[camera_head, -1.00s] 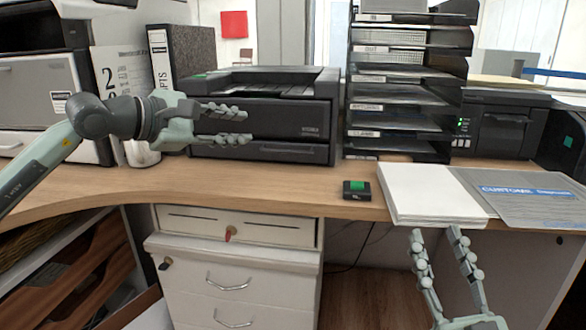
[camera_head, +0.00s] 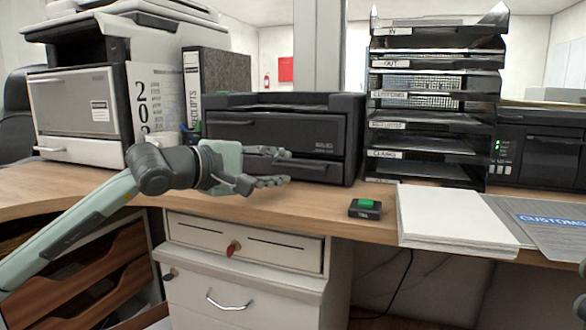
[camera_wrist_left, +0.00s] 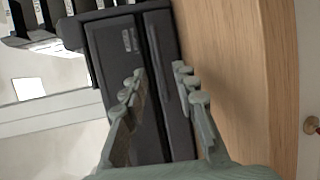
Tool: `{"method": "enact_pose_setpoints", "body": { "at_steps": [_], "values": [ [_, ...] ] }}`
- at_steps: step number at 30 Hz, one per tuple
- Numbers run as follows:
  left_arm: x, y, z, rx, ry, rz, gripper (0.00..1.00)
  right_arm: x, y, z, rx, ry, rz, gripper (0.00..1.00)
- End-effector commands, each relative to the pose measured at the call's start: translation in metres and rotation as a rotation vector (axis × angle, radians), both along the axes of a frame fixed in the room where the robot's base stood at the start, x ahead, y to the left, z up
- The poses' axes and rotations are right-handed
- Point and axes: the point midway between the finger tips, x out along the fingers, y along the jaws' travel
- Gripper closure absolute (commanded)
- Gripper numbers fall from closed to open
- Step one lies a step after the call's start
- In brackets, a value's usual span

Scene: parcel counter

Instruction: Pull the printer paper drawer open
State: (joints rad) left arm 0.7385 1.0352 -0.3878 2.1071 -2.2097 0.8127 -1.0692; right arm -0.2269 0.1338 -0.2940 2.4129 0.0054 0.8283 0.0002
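The black printer (camera_head: 270,130) stands on the counter in the middle of the head view. Its paper drawer (camera_head: 328,172) is the low front panel and looks flush with the body. In the left wrist view the drawer (camera_wrist_left: 168,50) is a dark strip with a long handle along it. My left gripper (camera_head: 288,167) is in front of the drawer, its fingers partly covering it. In the left wrist view the fingers (camera_wrist_left: 158,72) are apart, with the handle area between them and nothing held. I cannot tell whether they touch it. A sliver of my right gripper (camera_head: 580,305) shows at the right edge.
A black tray rack (camera_head: 435,105) stands right of the printer, and a black binder (camera_head: 218,80) and larger printer (camera_head: 75,100) stand left. A green-topped stamp pad (camera_head: 365,208) and a paper stack (camera_head: 450,215) lie on the counter (camera_head: 310,207). The counter before the drawer is clear.

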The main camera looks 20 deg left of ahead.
Motion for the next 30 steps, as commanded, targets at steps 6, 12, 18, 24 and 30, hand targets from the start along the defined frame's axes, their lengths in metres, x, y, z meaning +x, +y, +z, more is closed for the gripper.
{"method": "enact_pose_setpoints", "body": {
  "at_steps": [6, 12, 18, 24, 30],
  "values": [
    [0.029, -0.013, -0.006, -0.002, 0.000, 0.000, 0.71, 0.000, 0.000, -0.001, -0.001, 0.002, 0.000, 0.60],
    [0.038, -0.018, -0.008, 0.001, 0.001, 0.001, 0.71, 0.000, 0.000, 0.000, -0.001, 0.002, 0.000, 0.60],
    [0.039, -0.018, -0.009, 0.001, 0.001, 0.001, 0.71, 0.000, 0.000, 0.000, -0.001, 0.002, -0.001, 0.60],
    [0.039, -0.018, -0.009, 0.001, 0.001, 0.001, 0.94, 0.000, 0.000, 0.000, -0.001, 0.002, -0.001, 0.60],
    [0.038, -0.018, -0.009, 0.001, 0.001, 0.001, 1.00, 0.000, 0.000, 0.000, -0.001, 0.002, -0.001, 0.60]
  ]
}}
